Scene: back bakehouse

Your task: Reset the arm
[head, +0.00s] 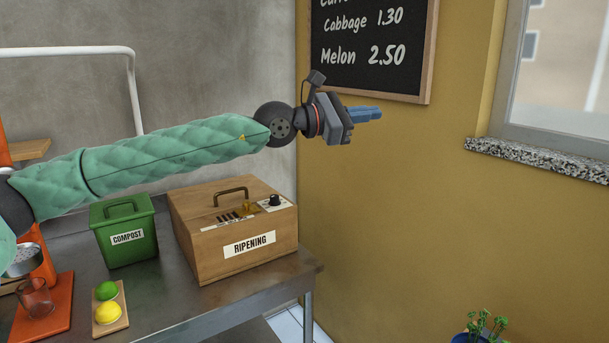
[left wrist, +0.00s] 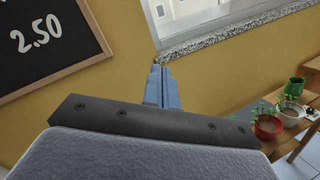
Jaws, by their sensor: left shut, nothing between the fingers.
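My left arm (head: 170,156) reaches across the head view from the left in a padded green sleeve, held above the table. My left gripper (head: 372,113) is at its end, pointing right toward the yellow wall, with its blue fingers together and empty. In the left wrist view the blue fingers (left wrist: 162,88) also show closed, with nothing between them. They are in the air, in front of the wall and below the chalkboard's height in that view. My right gripper is not in view.
A metal table (head: 185,305) bears a wooden RIPENING box (head: 275,254), a green COMPOST bin (head: 139,250) and a small board (head: 124,318) with a lime and a lemon. A chalkboard (head: 345,80) hangs on the wall. Potted plants (left wrist: 267,126) stand at right in the wrist view.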

